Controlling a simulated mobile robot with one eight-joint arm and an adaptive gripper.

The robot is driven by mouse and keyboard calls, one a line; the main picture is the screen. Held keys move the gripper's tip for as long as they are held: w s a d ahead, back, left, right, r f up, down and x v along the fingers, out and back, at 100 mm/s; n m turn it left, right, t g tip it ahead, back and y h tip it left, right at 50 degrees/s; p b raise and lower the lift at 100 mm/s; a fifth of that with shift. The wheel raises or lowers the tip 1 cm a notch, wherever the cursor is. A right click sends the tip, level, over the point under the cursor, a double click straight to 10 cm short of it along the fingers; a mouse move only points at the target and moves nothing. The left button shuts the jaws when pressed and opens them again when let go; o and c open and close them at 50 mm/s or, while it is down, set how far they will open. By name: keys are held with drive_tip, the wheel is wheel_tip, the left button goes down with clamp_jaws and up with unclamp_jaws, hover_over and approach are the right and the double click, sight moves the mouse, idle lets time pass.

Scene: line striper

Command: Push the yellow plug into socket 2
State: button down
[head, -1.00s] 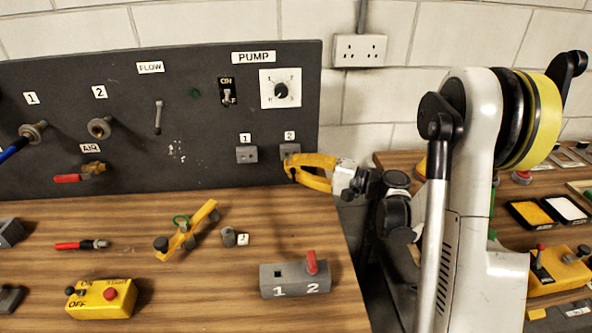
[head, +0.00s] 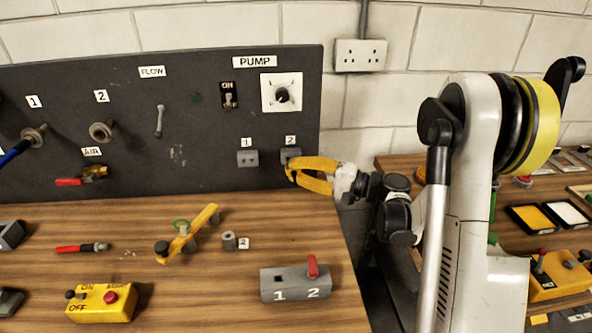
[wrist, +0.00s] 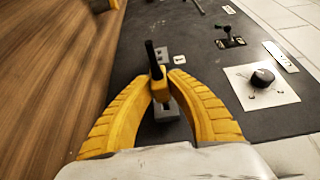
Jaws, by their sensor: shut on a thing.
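My gripper (head: 290,168) has yellow fingers and is at the lower right of the dark panel, in front of socket 2 (head: 290,154). In the wrist view the fingertips (wrist: 161,84) are shut on the yellow plug (wrist: 160,92), which has a black upright part (wrist: 152,58). The grey block of socket 2 (wrist: 167,112) shows directly behind the plug, between the fingers. I cannot tell whether the plug's pins are in the holes. In the head view the fingers hide the plug. Socket 1 (head: 247,158) is empty, to the left of socket 2.
The PUMP switch (head: 229,97) and dial (head: 282,94) are above the sockets. On the wooden bench (head: 215,290) are a grey block with a red lever (head: 295,281), a yellow-handled tool (head: 188,235) and a yellow control box (head: 102,301).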

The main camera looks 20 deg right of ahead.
drive_tip(key=shift+w+d, duration=0.15)
drive_tip(key=shift+w, duration=0.6)
drive_tip(key=shift+w+d, duration=0.15)
drive_tip(key=shift+w, duration=0.55)
idle(0.9)
drive_tip(key=c, duration=0.9)
unclamp_jaws()
drive_tip(key=shift+c, duration=0.2)
drive_tip(key=shift+d, duration=0.1)
drive_tip(key=b+v, duration=0.1)
drive_tip(key=v, duration=0.5)
drive_tip(key=shift+s+d, duration=0.3)
